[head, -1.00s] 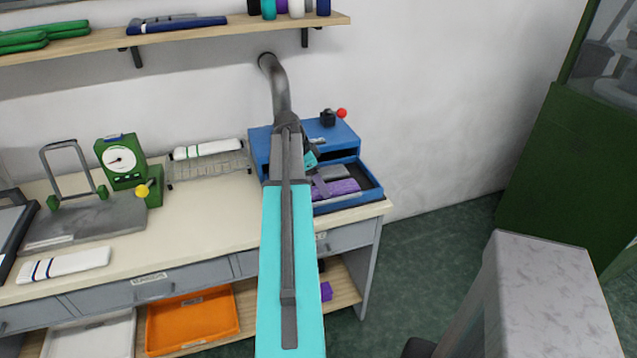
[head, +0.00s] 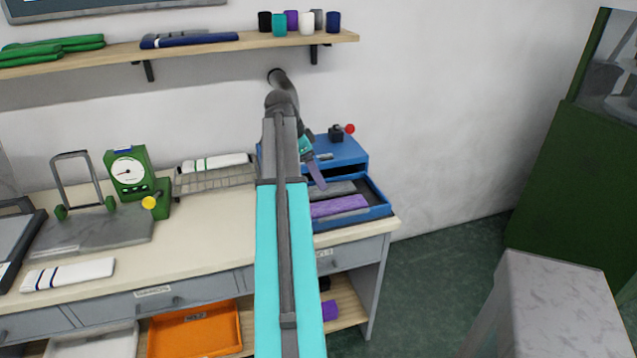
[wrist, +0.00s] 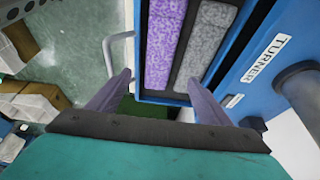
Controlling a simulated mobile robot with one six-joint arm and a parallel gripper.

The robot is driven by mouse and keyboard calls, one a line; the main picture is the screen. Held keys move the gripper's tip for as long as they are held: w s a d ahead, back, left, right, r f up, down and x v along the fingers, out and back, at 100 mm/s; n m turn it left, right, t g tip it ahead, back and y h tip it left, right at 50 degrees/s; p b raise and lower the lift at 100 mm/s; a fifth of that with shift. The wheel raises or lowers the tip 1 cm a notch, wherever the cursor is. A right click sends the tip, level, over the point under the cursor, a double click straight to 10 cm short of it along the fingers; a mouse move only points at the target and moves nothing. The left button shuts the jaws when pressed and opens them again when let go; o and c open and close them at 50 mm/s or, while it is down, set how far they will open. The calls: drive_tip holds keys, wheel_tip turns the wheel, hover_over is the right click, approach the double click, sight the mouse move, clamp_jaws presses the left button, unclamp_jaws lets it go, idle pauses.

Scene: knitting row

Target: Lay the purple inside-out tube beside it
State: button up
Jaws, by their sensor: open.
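The purple tube (head: 339,205) lies flat in the open drawer (head: 388,211) of the blue box, along the near side. A grey tube (head: 333,189) lies beside it, farther back and roughly parallel. In the wrist view the purple tube (wrist: 172,50) and the speckled grey tube (wrist: 212,40) lie side by side in the blue drawer. My gripper (wrist: 158,77) is open and empty, its two fingers spread in front of the tubes' near ends. In the head view my gripper (head: 317,174) hangs above the drawer, and one finger covers part of the drawer's back.
The blue box (head: 345,152) carries a black fitting with a red knob (head: 349,129). A wire rack (head: 216,178) with a white tube and a green dial gauge (head: 130,172) stand left on the bench. A grey-topped stand (head: 557,287) is at right.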

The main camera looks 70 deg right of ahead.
drive_tip(key=shift+v, duration=0.9)
